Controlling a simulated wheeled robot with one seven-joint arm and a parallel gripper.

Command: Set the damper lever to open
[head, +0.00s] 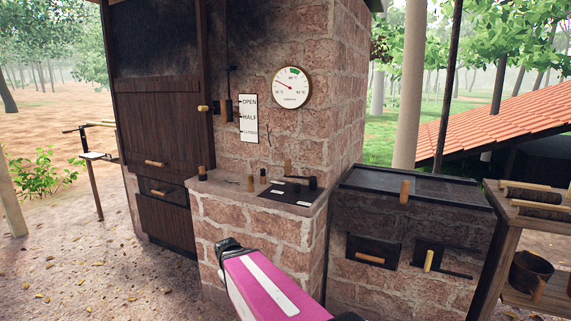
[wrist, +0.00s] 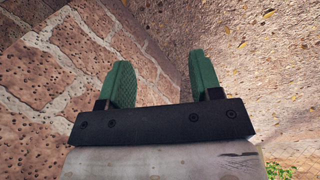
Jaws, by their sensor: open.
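A white sign (head: 249,118) on the stone wall reads OPEN at the top, HALF in the middle and CLOSED at the bottom. Just left of it a dark upright piece (head: 229,110) hangs below a thin dark rod; it looks like the damper lever, level with the OPEN and HALF marks. Its exact setting is too small to tell. My gripper shows in the wrist view (wrist: 160,82) with two green fingers apart and nothing between them. In the head view my pink arm is low in front of the stone ledge, well below the lever; the fingers are hidden there.
A round gauge (head: 292,87) hangs right of the sign. A stone ledge (head: 225,192) below holds several small objects. A dark wooden door (head: 158,120) stands at left. A stone trough (head: 415,205) and wooden shelf (head: 530,213) stand at right. Stone wall is close to my gripper.

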